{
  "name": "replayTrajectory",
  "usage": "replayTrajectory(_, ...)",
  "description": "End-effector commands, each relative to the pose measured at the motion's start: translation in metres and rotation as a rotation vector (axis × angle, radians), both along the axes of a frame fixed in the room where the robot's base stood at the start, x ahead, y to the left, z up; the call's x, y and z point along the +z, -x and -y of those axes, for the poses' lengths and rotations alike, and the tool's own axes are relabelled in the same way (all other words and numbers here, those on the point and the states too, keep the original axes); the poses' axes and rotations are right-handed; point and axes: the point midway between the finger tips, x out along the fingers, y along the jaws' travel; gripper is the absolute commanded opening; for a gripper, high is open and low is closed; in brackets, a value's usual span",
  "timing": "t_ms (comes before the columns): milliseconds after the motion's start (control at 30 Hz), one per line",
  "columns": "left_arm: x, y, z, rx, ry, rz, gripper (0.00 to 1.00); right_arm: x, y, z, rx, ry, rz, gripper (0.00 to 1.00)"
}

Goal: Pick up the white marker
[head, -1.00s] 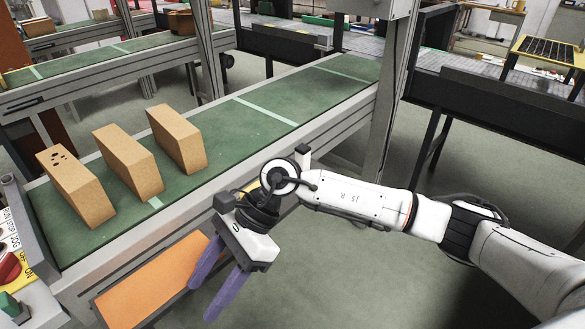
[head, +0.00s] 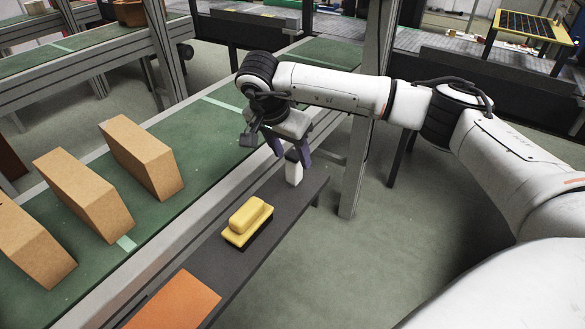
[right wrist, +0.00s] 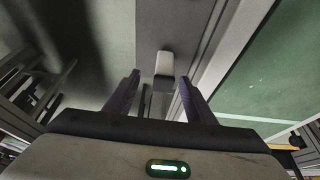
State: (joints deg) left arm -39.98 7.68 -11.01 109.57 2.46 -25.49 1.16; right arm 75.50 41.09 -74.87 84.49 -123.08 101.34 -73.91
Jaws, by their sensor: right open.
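The white marker (head: 293,170), a short, stubby white piece with a dark top, stands upright near the far end of a narrow dark shelf. My right gripper (head: 290,152) points down over it with its purple fingers apart, at the marker's upper part. In the right wrist view the marker (right wrist: 164,63) lies in line with the gap between the two open fingers (right wrist: 159,76). I cannot tell whether either finger touches it. My left gripper is in neither current view.
A green conveyor (head: 175,211) with several cardboard boxes (head: 142,158) runs alongside at left. A metal post (head: 362,150) stands right of the shelf.

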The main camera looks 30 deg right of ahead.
Motion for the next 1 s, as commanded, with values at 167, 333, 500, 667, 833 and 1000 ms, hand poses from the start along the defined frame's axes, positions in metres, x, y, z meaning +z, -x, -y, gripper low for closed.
replayTrajectory(167, 0.004, 0.000, 0.000, 0.001, 0.002, 0.001, 0.31, -0.013, -0.005, 0.006, -0.002, 0.000, -0.002, 0.50)
replayTrajectory(333, 0.010, -0.005, 0.000, 0.003, 0.004, 0.014, 0.31, -0.035, -0.013, 0.017, -0.001, -0.001, -0.002, 0.50)
replayTrajectory(500, 0.014, -0.012, 0.000, 0.003, 0.005, 0.028, 0.31, -0.048, -0.016, 0.022, 0.001, -0.002, 0.000, 0.50)
replayTrajectory(667, 0.013, -0.012, 0.000, 0.003, 0.004, 0.028, 0.31, -0.050, -0.016, 0.022, 0.002, -0.001, 0.001, 0.50)
replayTrajectory(833, 0.012, -0.011, -0.001, 0.003, 0.004, 0.025, 0.31, -0.049, -0.016, 0.022, 0.002, -0.001, 0.001, 0.31)
replayTrajectory(1000, 0.011, -0.008, -0.001, 0.003, 0.002, 0.019, 0.31, -0.049, -0.016, 0.022, 0.002, -0.001, 0.001, 0.05)
